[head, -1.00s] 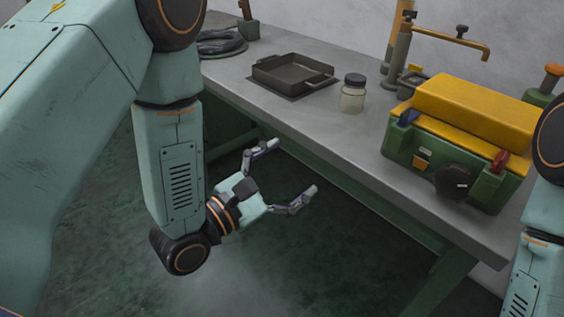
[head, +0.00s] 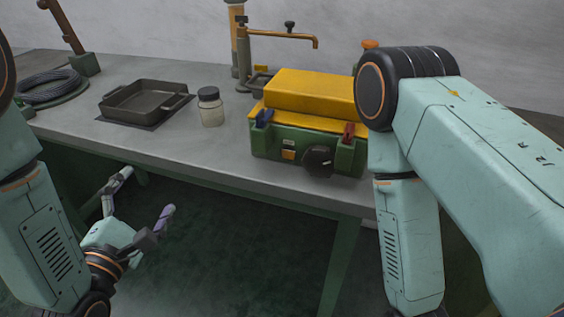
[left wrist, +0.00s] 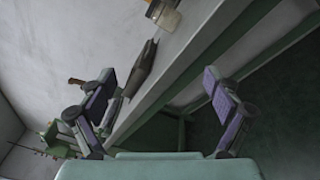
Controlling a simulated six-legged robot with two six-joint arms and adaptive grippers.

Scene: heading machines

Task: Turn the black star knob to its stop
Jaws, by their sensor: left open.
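The black star knob (head: 318,161) is on the front face of a green and yellow machine (head: 276,144) that stands on the workbench. In the head view the knob is a dark round shape with a small light mark; its turn angle is too small to read. My left gripper (head: 147,192) is open and empty, in front of the bench edge, low and well to the left of the knob. Its spread fingers also show in the left wrist view (left wrist: 160,92), with nothing between them. My right arm stands to the right of the machine; its gripper is out of view.
On the grey bench (head: 215,155) stand a lidded jar (head: 210,108), a dark tray (head: 148,103), a coiled cable (head: 50,88) and a tap with an orange spout (head: 280,36). A blue latch (head: 264,117) and a red latch (head: 348,133) flank the machine front.

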